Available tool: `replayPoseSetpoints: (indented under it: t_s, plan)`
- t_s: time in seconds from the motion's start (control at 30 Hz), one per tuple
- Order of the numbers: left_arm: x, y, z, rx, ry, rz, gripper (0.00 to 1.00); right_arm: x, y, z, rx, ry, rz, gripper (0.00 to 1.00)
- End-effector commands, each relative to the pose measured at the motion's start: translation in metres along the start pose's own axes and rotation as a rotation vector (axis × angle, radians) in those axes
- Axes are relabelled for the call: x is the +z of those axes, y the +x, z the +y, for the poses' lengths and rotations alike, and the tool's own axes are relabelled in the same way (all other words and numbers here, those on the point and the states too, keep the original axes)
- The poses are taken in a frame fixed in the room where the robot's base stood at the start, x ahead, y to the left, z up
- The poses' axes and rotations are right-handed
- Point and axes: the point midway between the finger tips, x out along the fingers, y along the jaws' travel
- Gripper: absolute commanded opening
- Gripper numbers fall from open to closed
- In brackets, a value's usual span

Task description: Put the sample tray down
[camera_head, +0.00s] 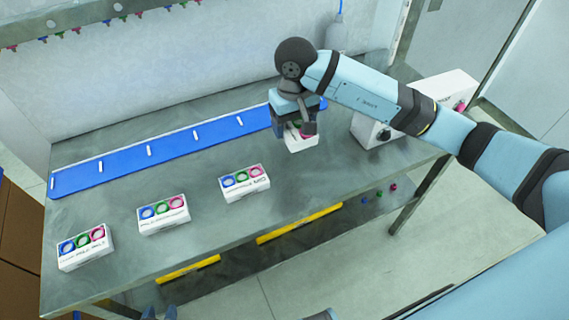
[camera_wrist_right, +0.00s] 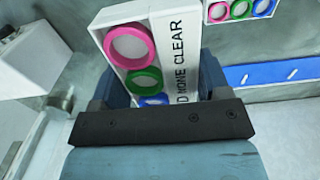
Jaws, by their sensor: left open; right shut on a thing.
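My right gripper (camera_head: 297,122) is shut on a white sample tray (camera_head: 298,143) with coloured rings.
Three similar white trays stand in a row: left (camera_head: 85,252), middle (camera_head: 163,220) and right (camera_head: 245,187). A blue strip with white marks (camera_head: 125,160) runs behind them. A white box with a black knob (camera_head: 368,131) stands right of the held tray. Table between the trays is clear.

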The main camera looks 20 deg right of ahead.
Motion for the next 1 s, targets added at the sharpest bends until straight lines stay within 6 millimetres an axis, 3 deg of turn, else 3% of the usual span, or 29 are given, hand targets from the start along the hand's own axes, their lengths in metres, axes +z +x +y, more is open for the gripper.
replayPoseSetpoints:
  t_s: [0.2, 0.33, 0.63, 0.83, 1.0]
  plan:
    - [-0.003, -0.003, 0.001, 0.001, 0.003, -0.002, 0.43, 0.002, 0.060, -0.001, -0.002, 0.002, -0.006, 0.45]
    - [-0.004, -0.004, 0.002, 0.002, 0.003, -0.002, 0.43, 0.001, 0.088, -0.001, -0.002, 0.000, -0.004, 0.45]
    - [-0.009, -0.006, 0.002, 0.003, 0.003, 0.003, 0.43, 0.000, 0.114, 0.000, -0.001, 0.001, 0.000, 0.45]
    - [-0.012, -0.008, 0.002, 0.003, 0.002, 0.006, 0.43, 0.001, 0.144, -0.001, -0.001, 0.001, -0.002, 0.45]
    - [-0.012, -0.008, 0.002, 0.003, 0.002, 0.006, 0.43, 0.000, 0.150, 0.000, -0.001, -0.001, 0.002, 0.45]
